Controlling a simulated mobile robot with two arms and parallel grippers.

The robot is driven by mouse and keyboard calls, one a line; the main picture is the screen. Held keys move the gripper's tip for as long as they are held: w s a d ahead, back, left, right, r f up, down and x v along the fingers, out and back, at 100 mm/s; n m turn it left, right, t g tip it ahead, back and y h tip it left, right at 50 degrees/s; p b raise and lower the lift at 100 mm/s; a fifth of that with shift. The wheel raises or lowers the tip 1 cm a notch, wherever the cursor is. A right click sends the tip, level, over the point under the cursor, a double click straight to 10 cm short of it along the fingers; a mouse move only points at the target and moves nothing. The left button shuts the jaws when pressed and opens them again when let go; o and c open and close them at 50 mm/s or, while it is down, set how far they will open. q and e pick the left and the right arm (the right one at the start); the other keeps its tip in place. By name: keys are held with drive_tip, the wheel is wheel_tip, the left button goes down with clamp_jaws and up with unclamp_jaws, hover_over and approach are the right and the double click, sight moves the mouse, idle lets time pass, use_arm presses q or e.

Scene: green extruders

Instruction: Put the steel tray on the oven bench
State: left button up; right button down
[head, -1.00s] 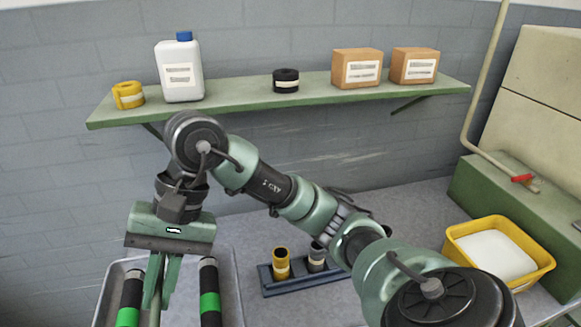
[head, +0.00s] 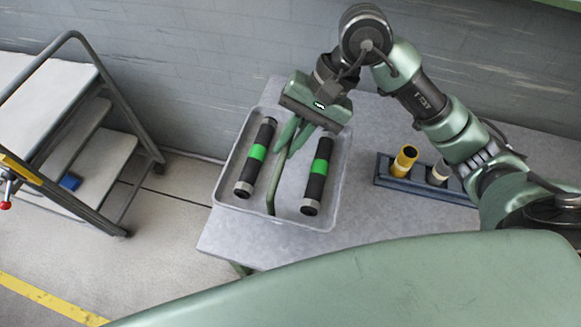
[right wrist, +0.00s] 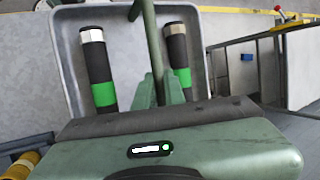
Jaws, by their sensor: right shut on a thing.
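The steel tray (head: 290,208) is a shallow grey tray with a raised bar handle (head: 274,190) across its middle. It carries two black cylinders with green bands, one on the left (head: 256,156) and one on the right (head: 318,176) of the handle. My right gripper (head: 286,148) is above the tray, shut on the handle; the right wrist view shows the fingers (right wrist: 158,85) at the bar between the cylinders. The tray is at the left end of a grey worktop (head: 375,220); I cannot tell whether it touches it. My left gripper is out of view. I cannot identify the oven bench.
A dark blue rack (head: 415,187) with a yellow cup (head: 403,161) and a pale cup (head: 439,172) stands right of the tray. A stepped metal cart (head: 85,140) is at the left, with open floor between it and the worktop. A grey brick wall runs behind.

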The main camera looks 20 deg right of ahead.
sight(294, 168)
wheel_tip(294, 168, down, 8)
drive_tip(key=shift+p, duration=0.75)
wheel_tip(294, 168, down, 3)
drive_tip(key=shift+a+p, duration=0.1)
drive_tip(key=shift+p, duration=0.3)
drive_tip(key=shift+f, duration=0.35)
drive_tip(key=shift+f, duration=0.1)
drive_tip(key=c, duration=1.8)
unclamp_jaws()
drive_tip(key=shift+f, duration=0.1)
drive_tip(key=shift+c, duration=0.2)
drive_tip(key=o, duration=0.3)
drive_tip(key=shift+o, duration=0.2)
